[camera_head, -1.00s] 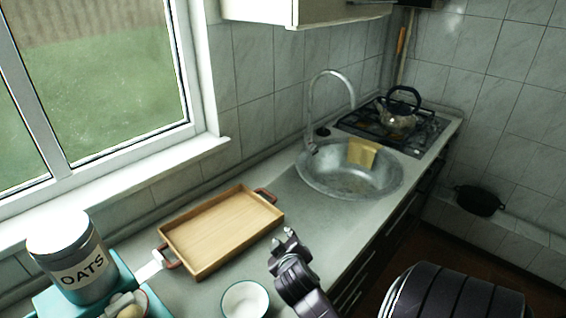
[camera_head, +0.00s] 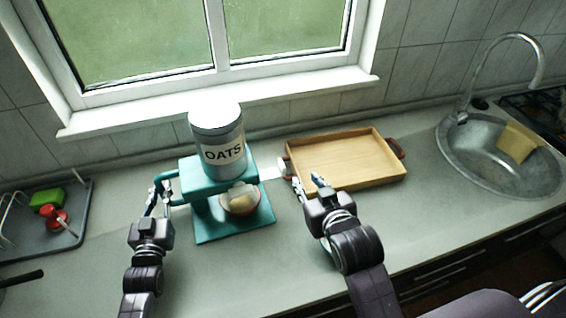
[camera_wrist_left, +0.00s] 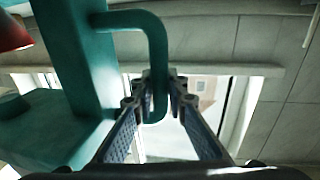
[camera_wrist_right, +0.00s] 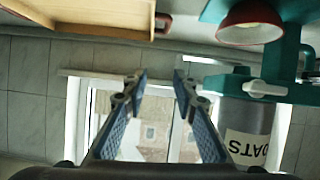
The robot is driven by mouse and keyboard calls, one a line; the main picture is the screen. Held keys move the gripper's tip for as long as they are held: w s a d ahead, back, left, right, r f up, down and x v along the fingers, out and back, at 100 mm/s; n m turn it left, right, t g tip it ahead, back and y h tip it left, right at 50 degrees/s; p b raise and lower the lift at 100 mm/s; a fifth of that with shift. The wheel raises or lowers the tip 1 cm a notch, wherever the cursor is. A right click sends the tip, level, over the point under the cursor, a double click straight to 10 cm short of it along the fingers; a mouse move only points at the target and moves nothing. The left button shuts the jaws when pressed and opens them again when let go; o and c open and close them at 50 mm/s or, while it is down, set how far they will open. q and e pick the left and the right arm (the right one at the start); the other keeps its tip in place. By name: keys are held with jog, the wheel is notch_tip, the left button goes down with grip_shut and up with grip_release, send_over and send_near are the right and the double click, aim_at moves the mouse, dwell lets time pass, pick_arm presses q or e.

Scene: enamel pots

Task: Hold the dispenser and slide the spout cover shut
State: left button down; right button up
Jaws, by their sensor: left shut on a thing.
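A teal dispenser (camera_head: 208,172) with a silver canister labelled OATS (camera_head: 216,138) stands on the counter. My left gripper (camera_head: 160,190) is shut on the teal handle at its left side; the left wrist view shows the fingers around the handle (camera_wrist_left: 158,62). A pale spout cover tab (camera_head: 271,172) sticks out to the right, also seen in the right wrist view (camera_wrist_right: 265,88). A red bowl (camera_head: 239,209) with pale contents sits under the spout. My right gripper (camera_head: 308,184) is open and empty, right of the tab and apart from it.
A wooden tray (camera_head: 345,160) with red handles lies behind my right gripper, close to it. A sink (camera_head: 490,165) is at the right. A dark drying rack (camera_head: 50,235) with green and red items is at the left. The front counter is mostly clear.

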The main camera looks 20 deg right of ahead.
aim_at(283, 165)
jog(key=shift+y, duration=0.4)
jog(key=w+a+f, duration=0.1)
jog(key=w, duration=0.2)
jog(key=w+a+f, duration=0.1)
jog(key=w, duration=0.3)
jog(key=w+a+f, duration=0.1)
jog(key=w, duration=0.3)
jog(key=shift+a, duration=0.2)
jog(key=shift+c, duration=0.3)
grip_shut()
